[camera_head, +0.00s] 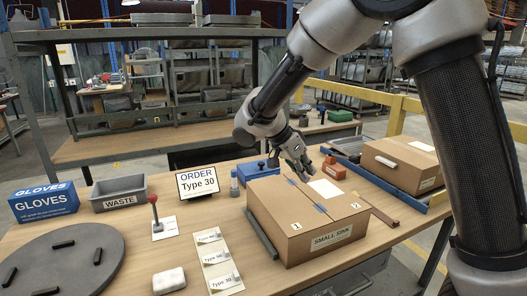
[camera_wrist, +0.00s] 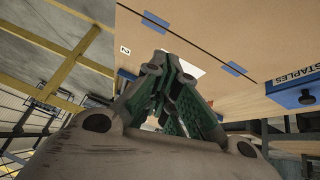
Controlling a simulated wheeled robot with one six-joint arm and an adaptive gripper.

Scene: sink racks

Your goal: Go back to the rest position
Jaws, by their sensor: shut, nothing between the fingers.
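My gripper (camera_head: 302,174) is above the far edge of a closed cardboard box labelled "SMALL SINK" (camera_head: 311,241). In the wrist view my gripper (camera_wrist: 154,66) has its green-padded fingers drawn together at the tips, with nothing between them. The box's top (camera_wrist: 190,22) fills the upper part of that view, with strips of blue tape and a white label on it. I cannot tell whether the fingertips touch the box. My arm reaches in from the upper right.
A second cardboard box (camera_head: 402,164) lies on a blue-edged rack at the right. A blue staples box (camera_wrist: 305,96) is beside the sink box. An order sign (camera_head: 198,181), waste bin (camera_head: 119,193), gloves box (camera_head: 43,202) and round grey plate (camera_head: 62,262) occupy the left.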

